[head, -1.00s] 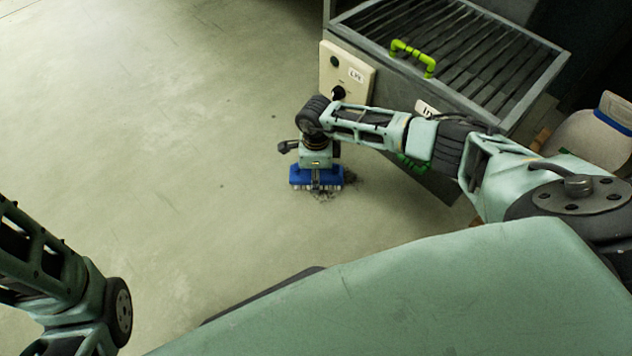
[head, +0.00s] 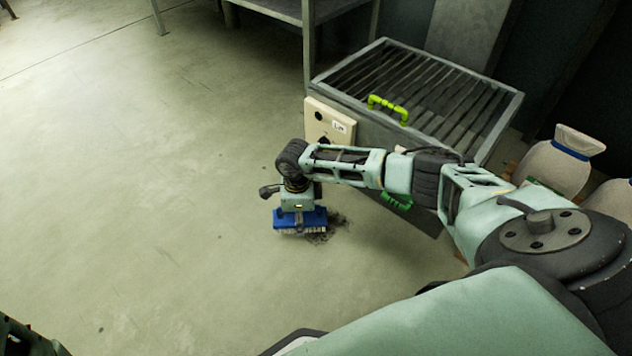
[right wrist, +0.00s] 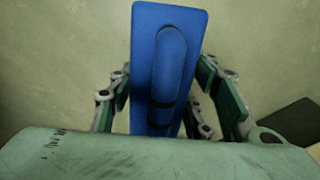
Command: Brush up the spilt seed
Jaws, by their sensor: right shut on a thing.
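A blue brush (head: 300,219) with pale bristles stands upright on the floor, bristles down. It also shows from above in the right wrist view, where its blue back and raised handle (right wrist: 168,62) are plain. My right gripper (head: 298,205) is shut on the brush, with its green-padded fingers on both sides of the handle. The spilt seed (head: 334,224) is a dark scattered patch on the floor, at the right of the brush and along its bristles. The brush may hide some of it. My left gripper is out of view; only a bit of that arm shows at bottom left.
A grey machine with a slatted top (head: 420,90), a light green handle (head: 388,108) and a cream control box (head: 328,124) stands behind and right of the brush. Tied sacks (head: 553,165) stand at the right. Open floor (head: 130,170) lies to the left.

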